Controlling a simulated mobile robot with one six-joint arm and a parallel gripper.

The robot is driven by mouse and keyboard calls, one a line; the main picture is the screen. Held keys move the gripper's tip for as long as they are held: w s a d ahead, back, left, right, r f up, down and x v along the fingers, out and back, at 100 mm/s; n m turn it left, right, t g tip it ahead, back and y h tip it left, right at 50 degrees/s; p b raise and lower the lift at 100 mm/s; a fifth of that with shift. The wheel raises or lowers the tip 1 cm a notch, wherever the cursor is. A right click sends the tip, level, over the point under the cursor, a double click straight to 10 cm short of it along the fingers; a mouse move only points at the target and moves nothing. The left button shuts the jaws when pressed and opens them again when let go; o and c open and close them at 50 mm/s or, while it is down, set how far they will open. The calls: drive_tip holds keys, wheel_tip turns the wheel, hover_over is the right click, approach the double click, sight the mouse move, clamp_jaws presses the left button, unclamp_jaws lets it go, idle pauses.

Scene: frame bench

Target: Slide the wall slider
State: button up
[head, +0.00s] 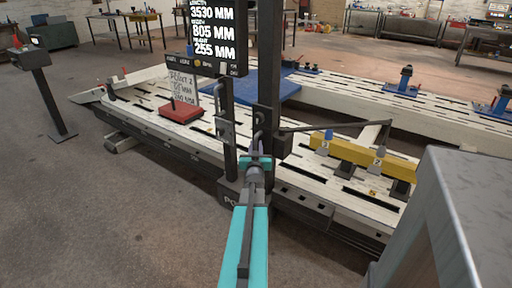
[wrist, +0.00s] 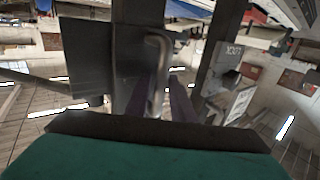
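A dark upright post (head: 269,75) carries a grey bent handle (head: 259,136), which I take to be part of the slider. In the wrist view the handle (wrist: 160,60) is a pale hooked bar on a dark metal plate (wrist: 130,65). My gripper (head: 256,157) is at the handle in the head view. In the wrist view my gripper (wrist: 165,98) has two dark purple fingers standing apart, with the handle's bar seen between them. I cannot tell whether either finger touches it.
A long pale slotted bench (head: 330,187) runs behind the post. A thin second post (head: 229,135) stands just left, below a display screen (head: 213,30). A yellow beam (head: 365,157) lies right. A grey metal box (head: 470,215) fills the near right.

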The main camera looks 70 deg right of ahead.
sight(256, 135)
clamp_jaws()
drive_tip(key=shift+r, duration=0.15)
wheel_tip(256, 135, up, 11)
drive_tip(key=p, duration=0.3)
drive_tip(key=shift+f, duration=0.2)
unclamp_jaws()
drive_tip(key=shift+f, duration=0.15)
